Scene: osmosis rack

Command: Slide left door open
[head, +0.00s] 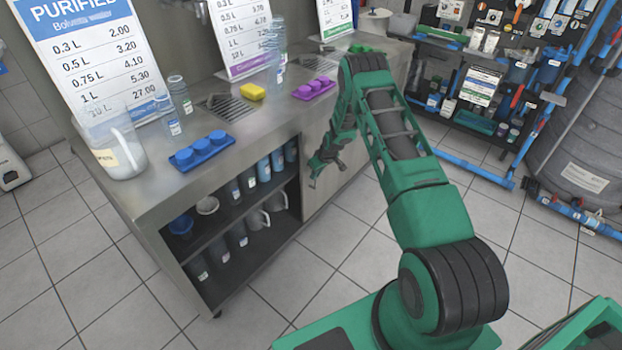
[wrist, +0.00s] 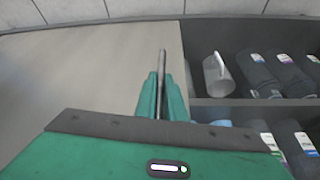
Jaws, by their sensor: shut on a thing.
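The counter's front has a pale sliding door panel (head: 327,190) to the right of an open shelf bay. The panel also fills the left of the wrist view (wrist: 95,75), with the open bay beside it on the right. A thin upright metal handle (wrist: 162,62) stands at the panel near the bay. My gripper (head: 314,178) is at the door front, close to the edge of the bay. In the wrist view its green fingers (wrist: 162,100) are shut around the handle. Whether a second door lies behind this panel cannot be told.
The open bay has a shelf (head: 230,232) with bottles and pitchers. On the steel counter (head: 245,125) stand a blue cap tray (head: 202,150), a clear pitcher (head: 118,148) and a yellow sponge (head: 252,91). Tiled floor (head: 330,280) is clear before the counter; a tool rack (head: 480,85) stands right.

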